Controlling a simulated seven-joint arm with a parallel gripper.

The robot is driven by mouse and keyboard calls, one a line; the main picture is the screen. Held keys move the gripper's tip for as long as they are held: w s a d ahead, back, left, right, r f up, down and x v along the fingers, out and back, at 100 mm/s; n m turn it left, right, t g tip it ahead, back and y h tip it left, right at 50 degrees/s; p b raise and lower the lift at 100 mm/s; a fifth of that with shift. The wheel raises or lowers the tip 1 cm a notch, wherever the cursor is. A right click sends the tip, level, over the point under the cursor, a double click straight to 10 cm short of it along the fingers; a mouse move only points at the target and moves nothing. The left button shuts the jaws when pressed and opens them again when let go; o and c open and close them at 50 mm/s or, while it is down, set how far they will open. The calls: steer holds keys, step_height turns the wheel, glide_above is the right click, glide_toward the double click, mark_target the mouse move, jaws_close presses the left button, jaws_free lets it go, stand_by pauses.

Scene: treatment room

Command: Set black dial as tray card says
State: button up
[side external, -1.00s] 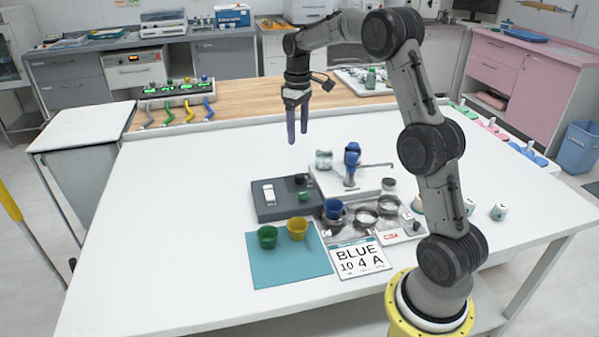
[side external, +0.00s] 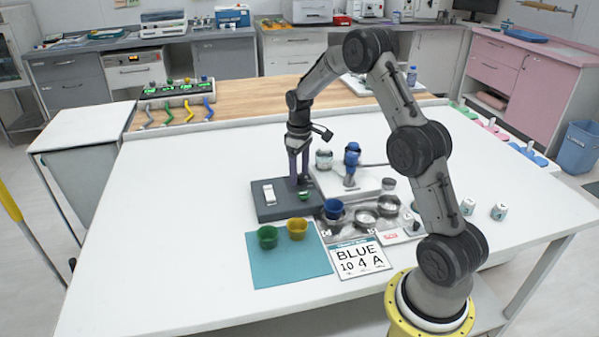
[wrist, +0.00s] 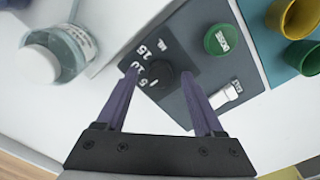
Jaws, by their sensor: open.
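The black dial (wrist: 161,76) sits on a dark grey dosing box (side external: 283,211). Contact with the dial cannot be told. The tray card (side external: 359,258) reads BLUE, 10, 4, A.
A green DOSE button (wrist: 222,40) and a white switch (wrist: 226,96) are on the same box. A blue cup (side external: 333,209) stands by metal dishes. Green (side external: 267,237) and yellow (side external: 297,228) cups stand on a teal mat (side external: 290,268). A labelled jar (wrist: 60,52) is close left.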

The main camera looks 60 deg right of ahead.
steer(key=shift+f, duration=0.15)
jaws_close()
stand_by(0.5)
steer(key=m, duration=0.4)
steer(key=shift+m, duration=2.3)
jaws_free()
